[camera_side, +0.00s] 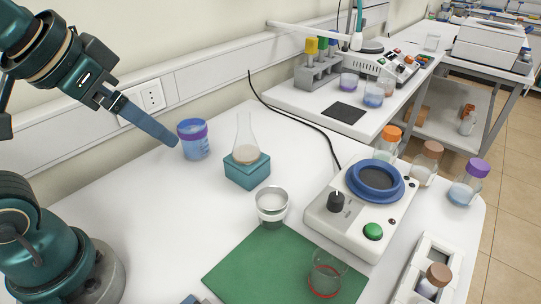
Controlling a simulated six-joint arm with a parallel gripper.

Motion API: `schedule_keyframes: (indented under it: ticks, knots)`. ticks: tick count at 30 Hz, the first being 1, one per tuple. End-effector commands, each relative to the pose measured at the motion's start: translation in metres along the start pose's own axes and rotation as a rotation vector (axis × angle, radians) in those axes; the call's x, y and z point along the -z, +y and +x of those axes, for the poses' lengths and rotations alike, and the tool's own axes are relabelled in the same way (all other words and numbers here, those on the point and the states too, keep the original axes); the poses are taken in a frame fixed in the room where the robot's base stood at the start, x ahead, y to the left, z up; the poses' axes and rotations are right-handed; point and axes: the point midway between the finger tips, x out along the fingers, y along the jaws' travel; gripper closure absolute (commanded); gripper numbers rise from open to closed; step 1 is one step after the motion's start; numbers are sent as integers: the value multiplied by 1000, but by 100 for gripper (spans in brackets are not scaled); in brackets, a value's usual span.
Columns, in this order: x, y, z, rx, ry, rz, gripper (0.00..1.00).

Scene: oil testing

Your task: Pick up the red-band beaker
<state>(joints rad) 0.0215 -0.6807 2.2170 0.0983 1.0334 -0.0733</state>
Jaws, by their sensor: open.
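The red-band beaker (326,274) is a clear glass with a red ring near its base. It stands upright on the green mat (245,265) at the bottom centre. My gripper (170,138) is at the upper left, above the table, far up and left of the beaker. It is open with nothing seen in it. Seen from the side, its fingers overlap, so the gap is hidden. Its tips appear close to a blue beaker with a purple band (194,140); I cannot tell whether they touch.
A metal-rimmed cup (272,205) stands at the mat's far edge. Behind it a flask (246,145) sits on a teal block (246,172). A hotplate (340,222) with a blue ring stands right of the mat. Capped bottles (466,185) line the right edge. The table's left middle is clear.

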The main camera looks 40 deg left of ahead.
Motion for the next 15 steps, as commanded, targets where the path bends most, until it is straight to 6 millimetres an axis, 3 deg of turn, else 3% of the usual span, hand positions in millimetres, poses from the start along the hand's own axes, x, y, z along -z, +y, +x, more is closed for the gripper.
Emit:
schedule_keyframes:
  ticks: [9,13,15]
  knots:
    - [84,-15,20,114,308,53,6]
    - [131,3,25,82,497,135,6]
    - [155,26,27,16,609,206,6]
